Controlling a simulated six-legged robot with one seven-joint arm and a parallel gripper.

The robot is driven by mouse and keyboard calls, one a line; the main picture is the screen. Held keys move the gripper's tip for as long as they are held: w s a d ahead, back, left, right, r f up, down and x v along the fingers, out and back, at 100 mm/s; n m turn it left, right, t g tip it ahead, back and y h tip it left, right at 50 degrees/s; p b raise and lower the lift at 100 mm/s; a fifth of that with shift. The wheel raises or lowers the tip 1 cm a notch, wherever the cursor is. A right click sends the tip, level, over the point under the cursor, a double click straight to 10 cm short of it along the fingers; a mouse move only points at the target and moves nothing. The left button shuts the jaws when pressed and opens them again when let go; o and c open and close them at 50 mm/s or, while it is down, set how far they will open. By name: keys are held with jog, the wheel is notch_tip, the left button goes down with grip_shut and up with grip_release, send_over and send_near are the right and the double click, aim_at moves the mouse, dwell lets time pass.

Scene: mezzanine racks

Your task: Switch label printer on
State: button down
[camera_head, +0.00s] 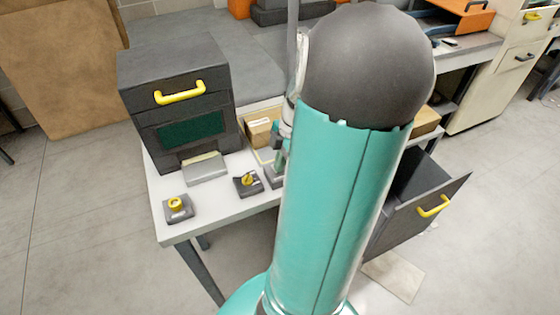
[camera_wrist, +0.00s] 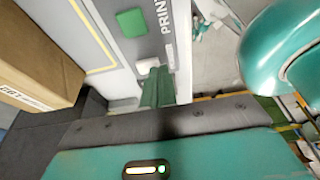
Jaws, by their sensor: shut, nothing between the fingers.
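A grey switch panel (camera_wrist: 122,47) with the white letters "PRINT" shows in the wrist view. It bears a green square (camera_wrist: 131,22) and a small white piece (camera_wrist: 146,66) that looks like a switch. My gripper (camera_wrist: 158,76) is shut, with its green fingertips at the panel right by the white piece. I cannot tell whether they touch. In the head view my arm hides most of the gripper, and a grey box (camera_head: 273,178) shows partly beside it on the white table. A dark machine (camera_head: 180,100) with a yellow handle and dark green window stands on the table's left.
A box with a yellow button (camera_head: 177,207) and a box with a yellow knob (camera_head: 248,184) sit on the white table (camera_head: 178,232). A cardboard box (camera_head: 262,132) stands behind; one also shows close in the wrist view (camera_wrist: 38,55). An open dark drawer (camera_head: 415,210) juts out at right.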

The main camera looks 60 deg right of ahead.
jog(key=shift+a+f+t, duration=0.1)
jog(key=shift+f+t, duration=0.05)
jog(key=shift+t, duration=0.15)
dwell(0.4)
jog(key=shift+w+d+r, duration=0.25)
jog(key=shift+w+d, duration=0.2)
jog(key=shift+w, duration=0.2)
jog(key=shift+r, duration=0.1)
